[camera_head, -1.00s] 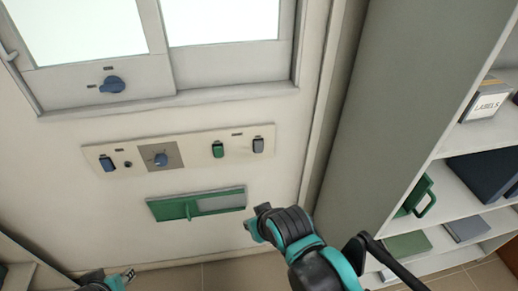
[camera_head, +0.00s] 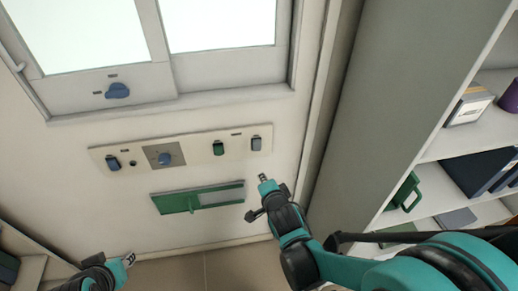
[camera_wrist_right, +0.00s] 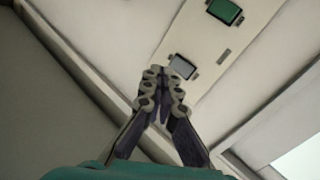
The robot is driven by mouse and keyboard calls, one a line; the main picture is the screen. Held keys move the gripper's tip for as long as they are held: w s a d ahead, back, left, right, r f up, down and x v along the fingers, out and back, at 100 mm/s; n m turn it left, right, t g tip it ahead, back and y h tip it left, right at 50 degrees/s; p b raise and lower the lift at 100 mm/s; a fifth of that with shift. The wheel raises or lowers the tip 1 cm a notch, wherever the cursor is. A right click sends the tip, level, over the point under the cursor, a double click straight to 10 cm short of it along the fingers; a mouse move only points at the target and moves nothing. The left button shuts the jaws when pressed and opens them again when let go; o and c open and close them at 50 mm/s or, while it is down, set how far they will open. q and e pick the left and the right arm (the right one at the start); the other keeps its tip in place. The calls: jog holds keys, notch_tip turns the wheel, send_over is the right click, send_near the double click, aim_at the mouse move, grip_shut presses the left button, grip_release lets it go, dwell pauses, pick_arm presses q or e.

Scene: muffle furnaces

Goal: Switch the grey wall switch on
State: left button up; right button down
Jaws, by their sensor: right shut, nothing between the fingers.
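The grey wall switch (camera_head: 256,143) is at the right end of the pale wall panel (camera_head: 196,149). In the right wrist view the grey switch (camera_wrist_right: 183,66) is just beyond my fingertips, which overlap its lower edge; I cannot tell whether they touch it. My right gripper (camera_head: 264,179) points up the wall, just below the panel's right end. In the right wrist view its fingers (camera_wrist_right: 164,92) are closed together with nothing between them. My left gripper (camera_head: 129,259) is low at the left, away from the panel; its opening is too small to tell.
A green slide panel (camera_head: 197,198) is below. A window is above. A shelf unit (camera_head: 385,85) stands to the right.

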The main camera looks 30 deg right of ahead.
jog(key=m, duration=0.2)
jog(key=d+r+m+t+p, duration=0.1)
jog(key=m, duration=0.1)
jog(key=shift+d+r, duration=0.15)
jog(key=shift+r, duration=0.15)
jog(key=b, duration=0.5)
send_near(257, 146)
jog(key=w+f, duration=0.2)
jog(key=w+d+f, duration=0.1)
jog(key=w+f, duration=0.2)
jog(key=shift+w+d, duration=0.2)
